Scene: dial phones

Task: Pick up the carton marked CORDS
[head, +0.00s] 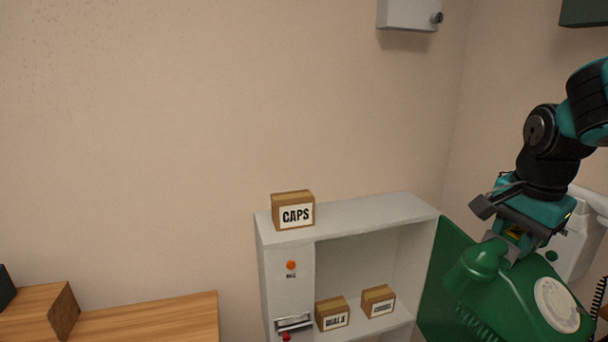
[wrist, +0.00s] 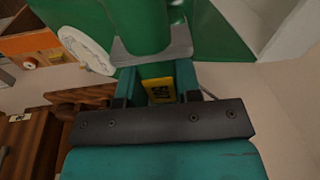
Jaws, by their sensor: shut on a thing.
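A small brown carton (head: 378,301) sits on the right of the inner shelf in the grey cabinet; its label is small and blurred, possibly CORDS. Another carton (head: 332,314), its label looking like DIALS, stands left of it. A carton marked CAPS (head: 293,211) stands on the cabinet top. My gripper (head: 507,243) is to the right of the cabinet, away from all the cartons. It is shut on the handset (head: 484,260) of a green dial phone (head: 515,300). In the wrist view the green handset (wrist: 145,25) lies between the fingertips.
The grey cabinet (head: 375,212) has an open front and a green panel (head: 441,270) at its right side. A white container (head: 577,238) stands behind the phone. A wooden top (head: 150,318) is at lower left. A grey wall box (head: 405,14) hangs above.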

